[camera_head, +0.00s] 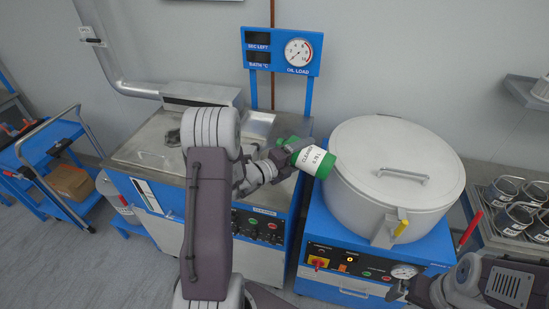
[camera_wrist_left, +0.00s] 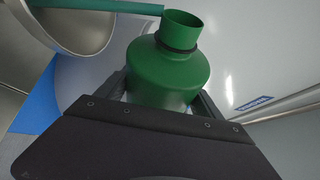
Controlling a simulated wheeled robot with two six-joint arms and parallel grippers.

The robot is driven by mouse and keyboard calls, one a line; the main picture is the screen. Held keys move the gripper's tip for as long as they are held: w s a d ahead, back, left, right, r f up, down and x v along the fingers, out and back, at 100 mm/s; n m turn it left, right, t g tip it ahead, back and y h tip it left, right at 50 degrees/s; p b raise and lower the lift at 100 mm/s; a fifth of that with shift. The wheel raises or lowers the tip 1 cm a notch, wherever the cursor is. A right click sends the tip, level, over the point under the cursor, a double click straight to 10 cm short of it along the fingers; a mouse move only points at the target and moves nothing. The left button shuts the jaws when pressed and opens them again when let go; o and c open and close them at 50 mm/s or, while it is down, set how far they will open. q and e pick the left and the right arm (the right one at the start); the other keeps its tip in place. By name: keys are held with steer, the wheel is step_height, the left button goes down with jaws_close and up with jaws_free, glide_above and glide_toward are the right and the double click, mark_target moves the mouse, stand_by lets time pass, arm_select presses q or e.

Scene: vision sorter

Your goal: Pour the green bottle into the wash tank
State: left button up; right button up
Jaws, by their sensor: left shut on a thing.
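The blue machine with a steel top (camera_head: 150,158), below the oil-load panel, appears to be the wash tank. My arm hides part of its top. My right gripper (camera_head: 398,289) is low at the right; its jaws are unclear.
A large round drum with a closed, handled lid (camera_head: 402,158) stands just right of the bottle. The gauge panel (camera_head: 283,50) rises on blue posts behind. A blue cart (camera_head: 50,140) with a cardboard box stands left. Several dark cups (camera_head: 505,190) sit on a rack at right.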

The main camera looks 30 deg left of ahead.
arm_select(q)
steer(key=shift+n+t+h, duration=0.3)
steer(key=shift+n, duration=0.3)
stand_by(2.1)
steer(key=shift+a+r+n+p, duration=0.25)
steer(key=shift+r+n+p, duration=0.45)
steer(key=shift+n, duration=0.1)
stand_by(1.8)
steer(key=shift+a+f+n+t+h, duration=0.2)
steer(key=shift+a+n+t+h, duration=0.1)
steer(key=shift+n+t, duration=0.4)
stand_by(0.9)
steer(key=shift+a+r+n+p, duration=0.2)
steer(key=shift+r+n+p, duration=0.3)
steer(key=shift+n, duration=0.3)
